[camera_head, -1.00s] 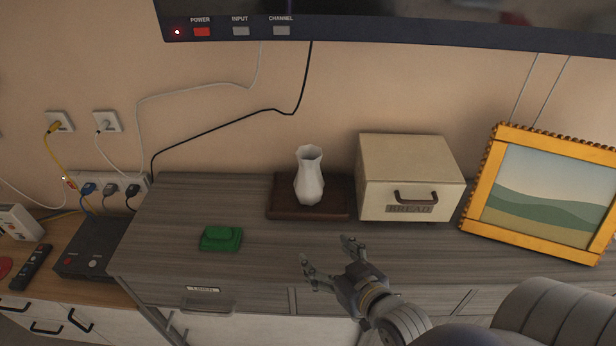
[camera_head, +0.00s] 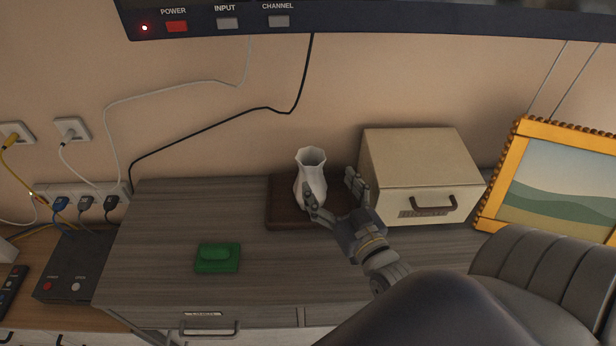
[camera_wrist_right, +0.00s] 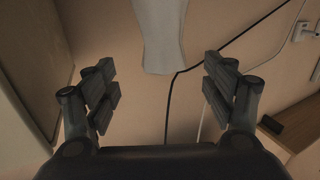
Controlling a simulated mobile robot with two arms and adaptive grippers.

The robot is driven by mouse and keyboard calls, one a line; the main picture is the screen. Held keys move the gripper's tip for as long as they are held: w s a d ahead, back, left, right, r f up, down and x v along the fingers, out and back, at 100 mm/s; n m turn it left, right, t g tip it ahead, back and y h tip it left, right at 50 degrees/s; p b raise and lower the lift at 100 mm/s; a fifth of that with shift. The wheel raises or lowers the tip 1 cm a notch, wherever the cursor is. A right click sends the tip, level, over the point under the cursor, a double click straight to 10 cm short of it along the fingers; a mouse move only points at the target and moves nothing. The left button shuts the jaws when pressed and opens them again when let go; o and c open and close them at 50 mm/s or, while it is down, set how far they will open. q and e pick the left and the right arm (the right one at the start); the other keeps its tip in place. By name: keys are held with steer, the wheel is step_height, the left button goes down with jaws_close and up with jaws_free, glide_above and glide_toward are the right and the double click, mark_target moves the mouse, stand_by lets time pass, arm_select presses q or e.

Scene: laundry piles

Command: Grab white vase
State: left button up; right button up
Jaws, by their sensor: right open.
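The white vase (camera_head: 311,178) stands upright on a dark brown board (camera_head: 284,212) on the grey wooden dresser, near the wall. My right gripper (camera_head: 331,186) is open at the vase's front right; one finger overlaps the vase's lower front in the head view, the other is to its right, near the bread box. In the right wrist view, the vase (camera_wrist_right: 160,35) shows at the top, beyond and between the spread fingers of my right gripper (camera_wrist_right: 161,86). Nothing is between the fingertips there. I cannot tell whether a finger touches the vase. My left gripper is not in view.
A cream bread box (camera_head: 420,170) stands close right of the gripper. A framed picture (camera_head: 560,180) leans farther right. A green object (camera_head: 217,257) lies at the dresser's front left. A black cable (camera_head: 215,132) hangs behind. A screen (camera_head: 400,22) overhangs above.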

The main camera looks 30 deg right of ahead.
mark_target(317, 168)
steer(key=w, duration=0.3)
steer(key=shift+w+d+r, duration=0.1)
steer(key=shift+w+d, duration=0.05)
steer(key=shift+d, duration=0.1)
steer(key=shift+w, duration=0.2)
steer(key=shift+w+r+p, duration=0.2)
steer(key=shift+w+p, duration=0.25)
steer(key=shift+w, duration=0.15)
steer(key=shift+w+r+p, duration=0.2)
steer(key=shift+w+p, duration=0.25)
steer(key=shift+w, duration=0.1)
steer(key=shift+w+d+f, duration=0.15)
steer(key=shift+w, duration=1.3)
steer(key=c, duration=1.7)
jaws_close()
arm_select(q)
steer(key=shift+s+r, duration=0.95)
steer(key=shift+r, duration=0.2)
arm_select(e)
steer(key=shift+d, duration=0.1)
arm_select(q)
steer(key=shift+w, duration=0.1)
